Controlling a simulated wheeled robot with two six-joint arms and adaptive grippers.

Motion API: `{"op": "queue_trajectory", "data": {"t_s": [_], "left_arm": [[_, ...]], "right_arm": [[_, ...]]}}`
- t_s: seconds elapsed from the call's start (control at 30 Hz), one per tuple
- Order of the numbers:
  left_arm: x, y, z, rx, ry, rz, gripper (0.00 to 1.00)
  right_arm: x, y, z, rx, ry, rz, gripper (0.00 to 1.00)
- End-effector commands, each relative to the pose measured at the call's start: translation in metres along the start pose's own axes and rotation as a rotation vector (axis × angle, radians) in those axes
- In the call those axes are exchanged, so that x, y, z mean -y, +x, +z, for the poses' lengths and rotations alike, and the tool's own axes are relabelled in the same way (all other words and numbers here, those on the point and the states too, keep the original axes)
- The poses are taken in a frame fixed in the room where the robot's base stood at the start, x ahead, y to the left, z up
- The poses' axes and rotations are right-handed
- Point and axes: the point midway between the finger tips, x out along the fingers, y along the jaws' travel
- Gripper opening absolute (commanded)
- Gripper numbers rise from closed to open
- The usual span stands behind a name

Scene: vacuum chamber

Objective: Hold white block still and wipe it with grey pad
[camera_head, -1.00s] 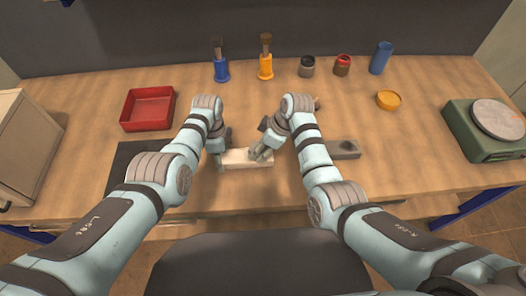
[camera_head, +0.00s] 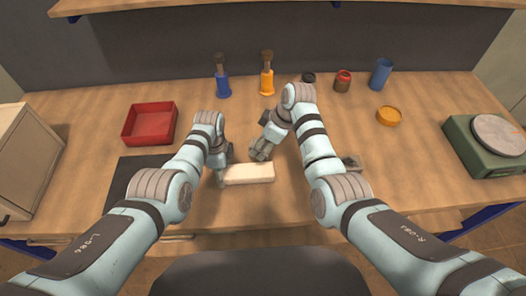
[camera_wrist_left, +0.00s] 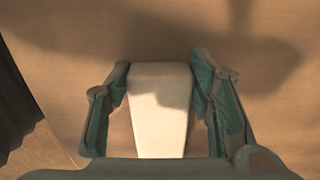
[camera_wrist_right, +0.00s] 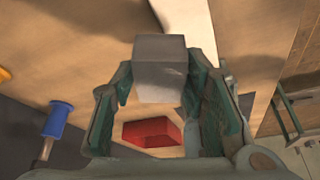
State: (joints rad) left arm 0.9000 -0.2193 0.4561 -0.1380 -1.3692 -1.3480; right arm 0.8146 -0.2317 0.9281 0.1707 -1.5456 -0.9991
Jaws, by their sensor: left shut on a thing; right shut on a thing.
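The white block (camera_head: 250,174) lies on the table in front of me. My left gripper (camera_head: 222,172) is shut on its left end; the left wrist view shows the block (camera_wrist_left: 160,115) between both fingers (camera_wrist_left: 160,85). My right gripper (camera_head: 260,153) is shut on the grey pad (camera_wrist_right: 160,68), which sits between its fingertips in the right wrist view. The right gripper is just behind the block's right half and looks apart from it. In the head view the pad is hard to make out against the fingers.
A red tray (camera_head: 150,123) stands at back left. A grey fixture (camera_head: 352,163) is partly behind my right arm. A scale (camera_head: 490,145) stands right.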

Motion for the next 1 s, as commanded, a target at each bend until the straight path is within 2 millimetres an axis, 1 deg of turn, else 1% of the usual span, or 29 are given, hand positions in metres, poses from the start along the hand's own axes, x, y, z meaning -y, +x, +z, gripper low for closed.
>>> {"op": "queue_trajectory", "data": {"t_s": [0.1, 0.37, 0.43, 0.63, 0.7, 1.0], "left_arm": [[0.0, 0.0, 0.001, 0.001, 0.0, 0.001, 0.08], [0.0, 0.0, 0.001, 0.001, -0.001, 0.001, 0.08], [0.0, 0.0, 0.001, 0.002, -0.001, 0.001, 0.08], [0.0, 0.0, 0.001, 0.002, -0.001, 0.001, 0.08], [0.0, 0.0, 0.001, 0.002, -0.001, 0.001, 0.08], [0.0, 0.0, 0.001, 0.002, 0.0, 0.001, 0.08]], "right_arm": [[0.0, -0.008, -0.003, 0.0, -0.001, 0.0, 0.06], [0.0, -0.009, -0.004, 0.0, -0.001, 0.0, 0.06], [0.0, -0.012, -0.005, -0.001, -0.002, 0.001, 0.06], [0.0, -0.032, -0.014, -0.002, -0.001, 0.002, 0.06], [0.0, -0.036, -0.015, 0.0, -0.001, 0.0, 0.06], [0.0, -0.036, -0.015, 0.0, 0.0, 0.0, 0.06]]}}
